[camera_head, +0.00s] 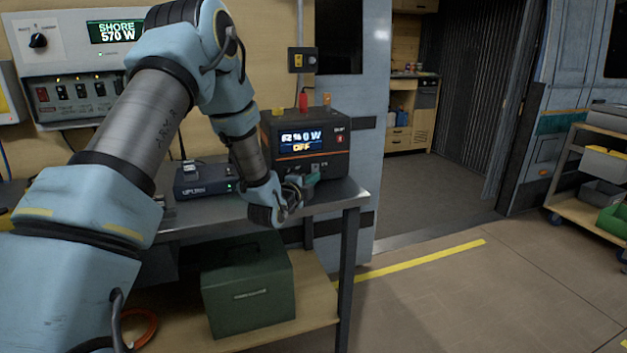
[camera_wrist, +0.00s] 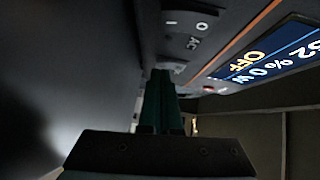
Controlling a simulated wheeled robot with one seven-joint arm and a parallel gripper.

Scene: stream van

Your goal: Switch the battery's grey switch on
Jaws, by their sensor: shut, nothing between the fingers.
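The battery (camera_head: 328,161) is a dark box with an orange line, on the right end of the metal bench. Its display (camera_wrist: 268,53) shows OFF and 0 W. In the wrist view, the panel carries I, O and AC marks (camera_wrist: 192,42). A small greyish part (camera_wrist: 172,66) below them, at my fingertips, may be the grey switch; it is partly hidden. My gripper (camera_head: 304,183) is at the lower front of the battery, and it also shows in the wrist view (camera_wrist: 160,74). Its green fingers are shut with nothing between them. I cannot tell whether they touch the switch.
A small router-like box (camera_head: 203,181) with a green light stands left of the battery, near my arm. A green case (camera_head: 248,285) sits on the shelf below. A wall panel (camera_head: 75,60) is at the upper left. The floor right of the bench is clear.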

